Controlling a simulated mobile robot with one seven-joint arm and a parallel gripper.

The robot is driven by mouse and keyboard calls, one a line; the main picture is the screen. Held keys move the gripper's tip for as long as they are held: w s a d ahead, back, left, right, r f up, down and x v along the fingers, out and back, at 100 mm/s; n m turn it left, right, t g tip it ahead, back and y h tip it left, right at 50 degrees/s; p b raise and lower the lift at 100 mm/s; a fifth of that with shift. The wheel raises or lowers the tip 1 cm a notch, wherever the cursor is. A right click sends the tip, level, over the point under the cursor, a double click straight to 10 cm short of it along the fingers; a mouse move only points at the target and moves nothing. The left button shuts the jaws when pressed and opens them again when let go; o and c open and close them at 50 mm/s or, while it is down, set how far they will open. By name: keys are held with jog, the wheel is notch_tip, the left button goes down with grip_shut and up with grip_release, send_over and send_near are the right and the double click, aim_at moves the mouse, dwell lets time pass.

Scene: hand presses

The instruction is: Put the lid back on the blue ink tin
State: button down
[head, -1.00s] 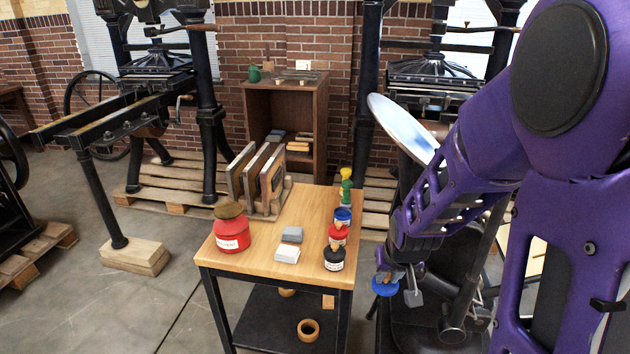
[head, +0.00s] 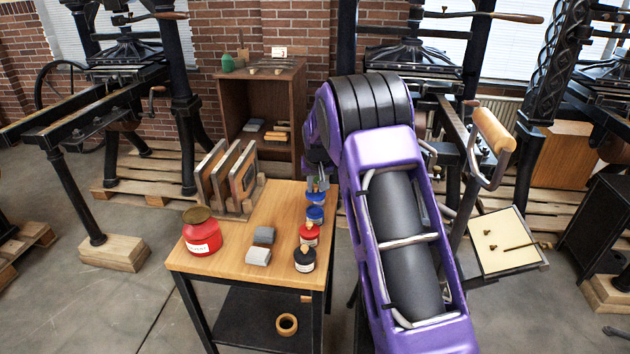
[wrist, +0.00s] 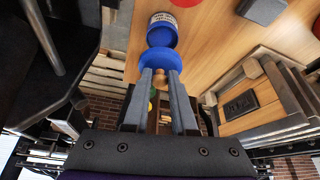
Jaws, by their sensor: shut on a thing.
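The blue ink tin (head: 315,216) stands on the wooden table in the row of tins. It also shows at the top of the wrist view (wrist: 163,30). My gripper (head: 318,184) is shut on the blue lid (head: 316,198), holding it just behind and above the tin. In the wrist view the blue lid (wrist: 158,58) sits at my fingertips and overlaps the near edge of the tin. I cannot tell whether lid and tin touch; the lid does not sit squarely over the tin.
Red (head: 309,234) and black (head: 304,259) tins stand in front of the blue one. Yellow and green bits show between my fingers. A rack of framed boards (head: 225,180) stands behind.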

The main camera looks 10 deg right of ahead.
aim_at(316, 197)
jog(key=shift+w+f, duration=0.1)
jog(key=shift+w, duration=0.25)
jog(key=shift+f+b, duration=1.7)
jog(key=shift+f, duration=1.4)
jog(key=shift+s, duration=0.1)
jog(key=shift+f+b, duration=0.15)
jog(key=shift+b, duration=0.45)
jog(key=c, duration=0.6)
grip_release()
jog(key=shift+c, duration=0.2)
